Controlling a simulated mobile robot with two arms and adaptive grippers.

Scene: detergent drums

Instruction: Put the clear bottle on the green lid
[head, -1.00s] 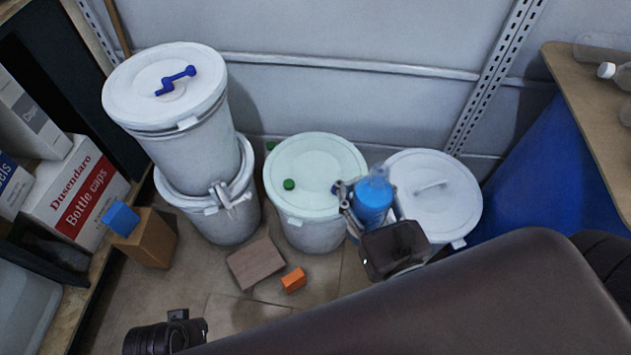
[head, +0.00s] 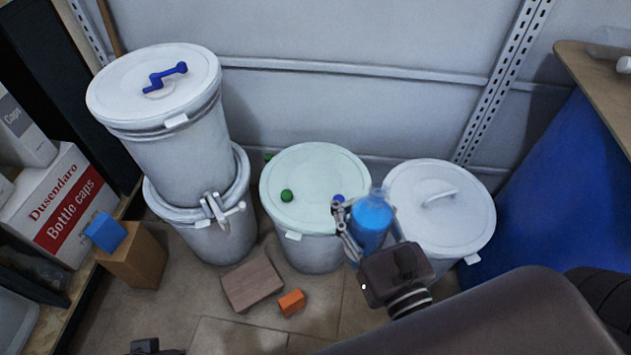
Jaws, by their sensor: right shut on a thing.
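My right gripper (head: 366,228) is shut on a bottle (head: 371,218), which looks blue in its body and see-through at its top. The bottle is roughly upright. In the head view it overlaps the right edge of the pale green lid (head: 312,220) and the gap beside it; its height above the lid is hard to tell. The green lid covers a white drum in the middle. A small green round thing (head: 287,195) and a small blue one (head: 338,199) are on the lid. My left gripper's fingers are out of view; only a dark part shows at the bottom edge.
A white-lidded drum (head: 440,205) stands right of the green lid. Stacked drums (head: 165,130) with a blue handle on top stand left.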

